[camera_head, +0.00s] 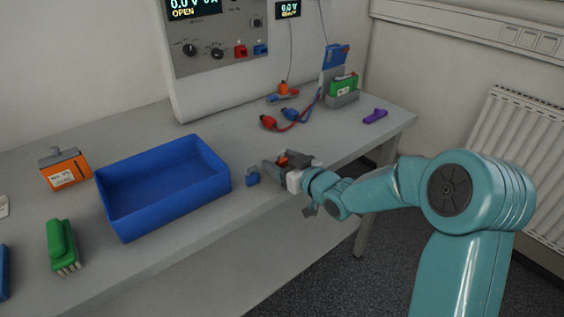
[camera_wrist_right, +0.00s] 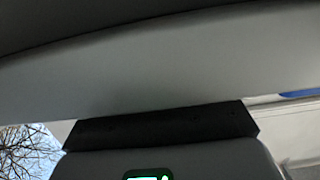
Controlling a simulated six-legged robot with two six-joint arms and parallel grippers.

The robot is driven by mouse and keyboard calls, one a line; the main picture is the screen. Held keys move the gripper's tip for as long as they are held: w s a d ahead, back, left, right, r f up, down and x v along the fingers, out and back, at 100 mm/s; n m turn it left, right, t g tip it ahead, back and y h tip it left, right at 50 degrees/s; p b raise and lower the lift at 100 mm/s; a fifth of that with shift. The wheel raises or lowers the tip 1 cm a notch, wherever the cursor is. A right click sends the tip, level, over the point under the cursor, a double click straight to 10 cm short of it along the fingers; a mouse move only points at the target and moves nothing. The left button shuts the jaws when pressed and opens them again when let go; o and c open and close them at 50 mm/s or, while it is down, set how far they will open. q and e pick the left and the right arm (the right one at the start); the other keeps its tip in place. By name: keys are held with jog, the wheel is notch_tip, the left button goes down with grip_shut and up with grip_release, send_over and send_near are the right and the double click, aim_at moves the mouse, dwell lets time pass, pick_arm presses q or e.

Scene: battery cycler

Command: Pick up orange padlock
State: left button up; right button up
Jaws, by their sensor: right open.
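The orange padlock (camera_head: 283,159) is only partly visible in the head view, near the table's front edge. My right gripper (camera_head: 277,166) is at it, with its jaws open and the padlock seeming to sit between or just behind the fingers. Whether the fingers touch it I cannot tell. The right wrist view shows neither the padlock nor clear fingertips. My left gripper is in neither view.
A blue padlock (camera_head: 253,176) stands just left of my right gripper. Left of that is a blue bin (camera_head: 122,214). Red and blue clips with leads (camera_head: 286,122) lie behind the gripper, and a purple object (camera_head: 375,116) lies at the right. The cycler panel (camera_head: 215,52) stands at the back.

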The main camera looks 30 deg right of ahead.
jog(key=c, duration=1.1)
jog(key=shift+r, duration=0.15)
notch_tip(320, 180, up, 20)
jog(key=p, duration=0.6)
